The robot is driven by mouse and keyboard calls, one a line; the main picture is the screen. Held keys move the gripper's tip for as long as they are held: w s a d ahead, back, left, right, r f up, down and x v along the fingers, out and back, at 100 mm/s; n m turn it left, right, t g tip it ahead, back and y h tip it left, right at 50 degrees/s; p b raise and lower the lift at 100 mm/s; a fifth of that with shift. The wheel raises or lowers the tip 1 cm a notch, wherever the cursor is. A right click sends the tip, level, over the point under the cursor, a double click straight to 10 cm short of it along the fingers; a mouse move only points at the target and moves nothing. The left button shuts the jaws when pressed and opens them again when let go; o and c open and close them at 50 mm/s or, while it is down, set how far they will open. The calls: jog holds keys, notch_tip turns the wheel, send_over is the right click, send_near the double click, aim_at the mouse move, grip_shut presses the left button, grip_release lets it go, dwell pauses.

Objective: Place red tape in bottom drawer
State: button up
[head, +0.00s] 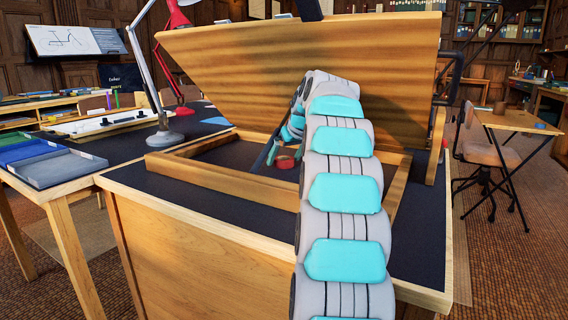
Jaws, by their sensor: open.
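A small round red thing (285,162), which looks like the red tape, lies on the dark surface inside the wooden frame on the desk. My arm arches over the desk and hides much of the area around it. My gripper (272,152) is partly visible beyond the arm, pointing down beside the red tape on its left. It is open, and I see no hold on the tape; whether it touches the tape I cannot tell. No drawer shows; the visible side of the wooden desk (205,255) is a plain panel.
A large tilted wooden board (215,75) rises behind the frame. The raised frame (215,185) edges the work area. At left a table holds blue and grey trays (60,168), with a lamp (165,138) behind.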

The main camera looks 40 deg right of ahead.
jog(key=shift+c, duration=0.4)
jog(key=c, duration=1.4)
jog(key=shift+r, duration=0.2)
jog(key=shift+r, duration=1.5)
jog(key=shift+s+a+r, duration=0.1)
jog(key=shift+s+r, duration=0.05)
jog(key=shift+s, duration=0.5)
jog(key=s+a, duration=0.1)
jog(key=s, duration=0.4)
jog(key=s+a, duration=0.1)
jog(key=s, duration=0.5)
jog(key=s+a, duration=0.1)
jog(key=s, duration=0.4)
jog(key=shift+s+a+b, duration=0.15)
jog(key=shift+s+b, duration=0.05)
jog(key=shift+b, duration=0.1)
